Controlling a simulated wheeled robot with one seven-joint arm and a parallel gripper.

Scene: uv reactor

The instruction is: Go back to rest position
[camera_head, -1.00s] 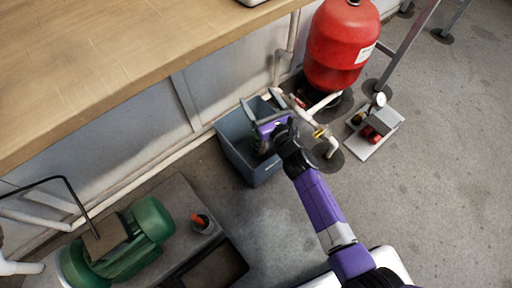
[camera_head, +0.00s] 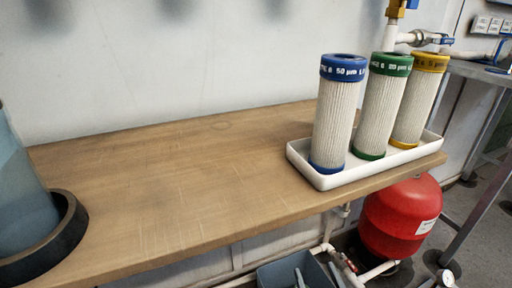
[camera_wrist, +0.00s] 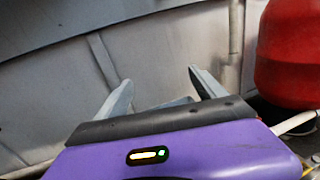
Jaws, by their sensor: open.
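My gripper (camera_wrist: 160,85) is open and empty in the wrist view. Its two grey fingers stand apart above the purple body, with a pale wall behind them. In the head view, a grey finger-like piece shows at the bottom edge over the blue-grey bin (camera_head: 271,277); the rest of my arm is out of that view. I cannot tell how far the gripper is from the bin.
A wooden bench (camera_head: 180,190) carries a white tray (camera_head: 322,181) with blue (camera_head: 335,110), green (camera_head: 384,105) and yellow-capped (camera_head: 418,100) filters. A dark-based clear vessel (camera_head: 70,225) stands left. A red tank (camera_head: 398,215) stands below, also at right in the wrist view (camera_wrist: 287,55).

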